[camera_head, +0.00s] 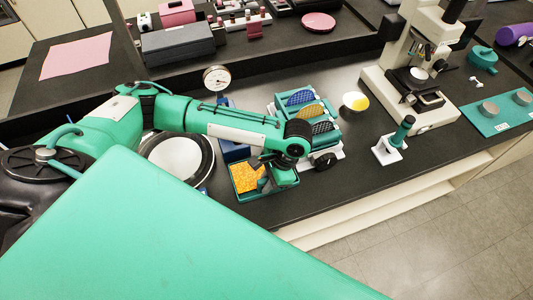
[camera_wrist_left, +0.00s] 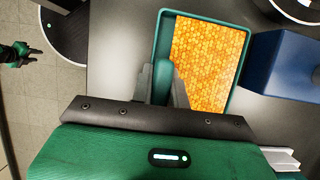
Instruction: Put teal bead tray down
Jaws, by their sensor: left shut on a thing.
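The teal bead tray (camera_head: 284,188) is a shallow rectangular tray holding orange-yellow beads, near the front edge of the dark bench. In the left wrist view the fingers (camera_wrist_left: 163,84) reach over the tray's near left side, one inside beside the beads (camera_wrist_left: 208,60). The tray's rim (camera_wrist_left: 205,15) shows at the far side; its near end is hidden by the gripper. I cannot tell whether the tray touches the bench. A small green gripper (camera_wrist_left: 20,54), seemingly my right one, shows at the wrist view's left edge.
A blue block (camera_wrist_left: 283,62) is close beside the tray. A round white-topped plate (camera_head: 175,158) is to the left, a dial gauge (camera_head: 216,78) behind. A white stand (camera_head: 388,150) and microscope (camera_head: 420,75) stand to the right.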

